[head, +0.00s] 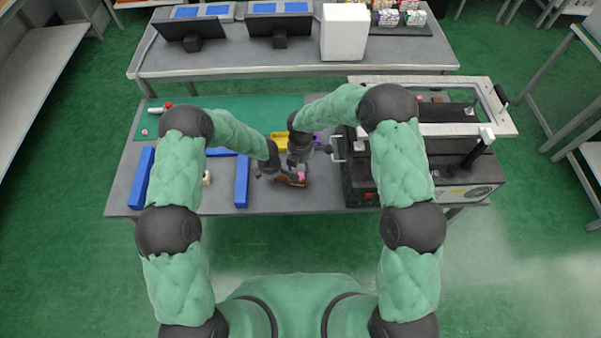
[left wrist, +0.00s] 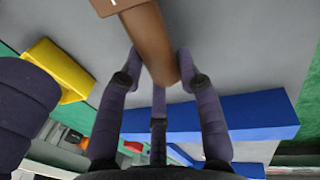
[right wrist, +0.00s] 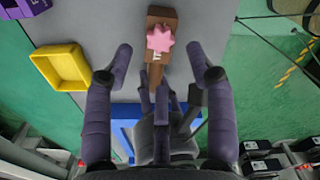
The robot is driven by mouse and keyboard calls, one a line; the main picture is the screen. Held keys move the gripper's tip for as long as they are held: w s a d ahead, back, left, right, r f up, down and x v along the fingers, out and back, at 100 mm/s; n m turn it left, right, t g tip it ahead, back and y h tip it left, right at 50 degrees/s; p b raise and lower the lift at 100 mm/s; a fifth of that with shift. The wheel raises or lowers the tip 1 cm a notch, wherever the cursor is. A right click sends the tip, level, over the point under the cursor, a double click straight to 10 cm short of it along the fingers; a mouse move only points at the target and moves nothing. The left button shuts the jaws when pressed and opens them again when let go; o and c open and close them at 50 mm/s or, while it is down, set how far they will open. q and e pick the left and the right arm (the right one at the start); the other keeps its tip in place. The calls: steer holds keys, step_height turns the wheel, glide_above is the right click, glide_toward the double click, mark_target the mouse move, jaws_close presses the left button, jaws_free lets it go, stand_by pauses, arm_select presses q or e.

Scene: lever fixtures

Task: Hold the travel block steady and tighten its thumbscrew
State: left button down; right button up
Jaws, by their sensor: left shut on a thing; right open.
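The travel block is a brown block (head: 291,184) with a long brown bar, low over the front of the table. Its thumbscrew is a pink star-shaped knob (head: 301,176); it shows clearly on the block in the right wrist view (right wrist: 159,39). My left gripper (head: 277,174) is shut on the brown bar, which passes between its fingers in the left wrist view (left wrist: 148,40); the knob is out of that view. My right gripper (right wrist: 160,58) is open, its fingers on either side of the knob with clear gaps.
A yellow bin (head: 279,141) and a purple bin (head: 317,138) stand behind the grippers. Blue bars (head: 242,181) lie to the left. A black machine (head: 360,182) with a metal handle stands close on the right. The green mat (head: 255,104) has free room.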

mark_target(300, 173)
steer(key=shift+f, duration=2.8)
jaws_close()
